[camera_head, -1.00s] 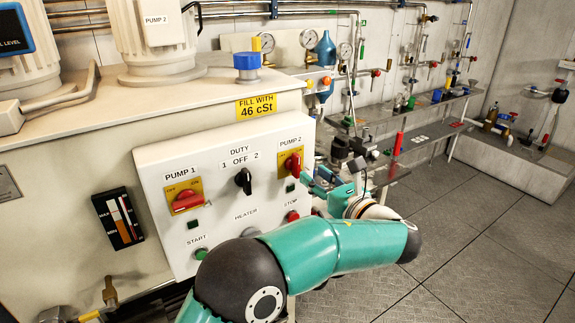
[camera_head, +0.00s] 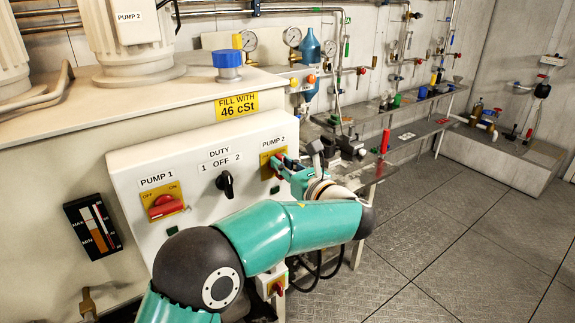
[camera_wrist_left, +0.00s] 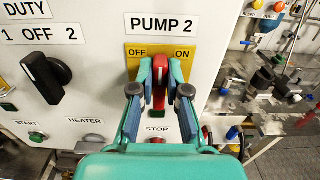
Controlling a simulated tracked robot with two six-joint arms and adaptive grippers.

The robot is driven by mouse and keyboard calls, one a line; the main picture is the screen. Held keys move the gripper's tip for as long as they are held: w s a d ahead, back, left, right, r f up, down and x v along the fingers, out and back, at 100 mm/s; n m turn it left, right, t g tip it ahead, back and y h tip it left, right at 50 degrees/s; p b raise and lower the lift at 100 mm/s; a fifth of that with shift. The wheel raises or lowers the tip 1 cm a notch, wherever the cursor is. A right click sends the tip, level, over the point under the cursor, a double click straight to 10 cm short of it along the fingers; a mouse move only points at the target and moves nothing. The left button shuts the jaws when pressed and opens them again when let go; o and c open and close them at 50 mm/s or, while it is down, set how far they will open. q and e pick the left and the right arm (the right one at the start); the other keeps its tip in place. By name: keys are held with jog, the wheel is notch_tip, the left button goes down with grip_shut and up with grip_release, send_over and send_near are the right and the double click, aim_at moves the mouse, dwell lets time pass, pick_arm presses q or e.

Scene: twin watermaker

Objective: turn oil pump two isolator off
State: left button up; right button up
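The PUMP 2 isolator is a red rotary handle on a yellow plate marked OFF at left and ON at right, on the white control panel (camera_head: 215,215). In the left wrist view its red handle (camera_wrist_left: 160,85) stands upright between the two labels. My left gripper (camera_wrist_left: 161,80) has one teal finger on each side of the handle, closed in close against it. In the head view my left gripper (camera_head: 281,170) is at the PUMP 2 plate (camera_head: 265,158) and hides part of the handle. My right gripper is out of view.
The PUMP 1 isolator (camera_head: 165,206) is left on the panel, with the black DUTY selector (camera_head: 225,183) between. A red STOP button (camera_wrist_left: 157,140) is below the PUMP 2 plate. A small red-and-yellow switch box (camera_head: 272,283) shows under my arm. Open floor lies right.

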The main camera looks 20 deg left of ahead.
pick_arm(q)
grip_shut()
jog(key=n+b, duration=0.4)
jog(key=s+f+n+b, duration=0.1)
jog(key=n+b, duration=0.3)
jog(key=a+n+b, duration=0.1)
jog(key=n+b, duration=0.3)
jog(key=b, duration=0.1)
jog(key=shift+s+f+n, duration=0.2)
jog(key=shift+n, duration=0.2)
jog(key=n+b, duration=0.2)
jog(key=shift+a+f+n, duration=0.1)
jog(key=shift+f+n, duration=0.05)
jog(key=shift+n, duration=0.15)
jog(key=shift+s+f+n+b, duration=0.1)
jog(key=shift+n+b, duration=1)
jog(key=shift+n, duration=0.3)
